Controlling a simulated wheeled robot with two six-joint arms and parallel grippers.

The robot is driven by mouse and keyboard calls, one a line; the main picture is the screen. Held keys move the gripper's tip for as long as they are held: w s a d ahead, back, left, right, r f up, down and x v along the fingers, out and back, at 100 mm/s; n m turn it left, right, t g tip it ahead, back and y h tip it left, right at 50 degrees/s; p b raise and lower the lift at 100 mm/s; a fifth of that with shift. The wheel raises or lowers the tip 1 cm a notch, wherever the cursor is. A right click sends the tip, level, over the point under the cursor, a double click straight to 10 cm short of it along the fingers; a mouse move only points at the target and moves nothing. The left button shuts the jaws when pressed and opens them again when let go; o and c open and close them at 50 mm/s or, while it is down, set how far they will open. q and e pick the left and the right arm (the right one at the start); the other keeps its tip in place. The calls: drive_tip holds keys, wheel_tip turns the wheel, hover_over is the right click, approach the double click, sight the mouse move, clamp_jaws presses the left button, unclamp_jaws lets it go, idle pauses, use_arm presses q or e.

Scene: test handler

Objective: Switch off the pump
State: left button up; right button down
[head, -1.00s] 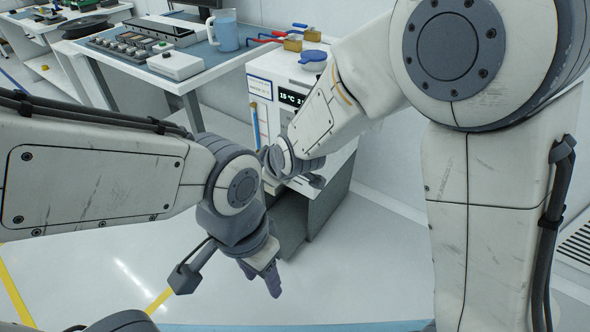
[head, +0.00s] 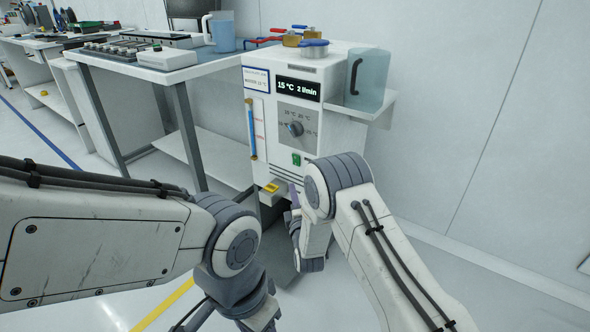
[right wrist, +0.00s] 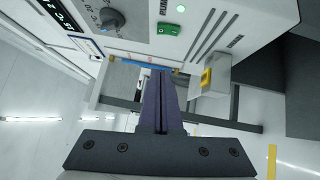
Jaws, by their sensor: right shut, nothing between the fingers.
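The white cooling unit (head: 335,150) stands against the wall, its display reading 15 °C and 2 l/min. A green switch (head: 296,159) sits low on its front panel, below the dial (head: 295,128). The right wrist view shows this switch (right wrist: 168,29) beside the lettering PUMP, with a lit green lamp (right wrist: 180,9) near it. My right gripper (head: 294,195) is shut and empty, in front of the unit and lower than the switch; its dark fingers (right wrist: 161,95) are apart from the switch. My left gripper (head: 263,316) is at the bottom edge, fingers not clearly visible.
A yellow part (right wrist: 207,77) on a bracket juts from the unit's lower front, close to my right gripper. A clear bluish jug (head: 368,80) stands on the unit's side shelf. A workbench (head: 190,72) with a blue jug (head: 222,32) is at the left. Wall is at the right.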

drive_tip(key=shift+w, duration=0.1)
drive_tip(key=b, duration=0.4)
approach(294, 157)
drive_tip(key=w+a, duration=0.3)
drive_tip(key=a, duration=0.1)
drive_tip(key=w+d, duration=0.1)
drive_tip(key=w+d+b, duration=0.1)
drive_tip(key=shift+w+d+r, duration=0.15)
drive_tip(key=shift+w+d, duration=0.1)
drive_tip(key=shift+w, duration=0.25)
drive_tip(key=shift+d+r, duration=0.1)
drive_tip(key=shift+w+d+r, duration=0.15)
drive_tip(key=shift+w, duration=0.1)
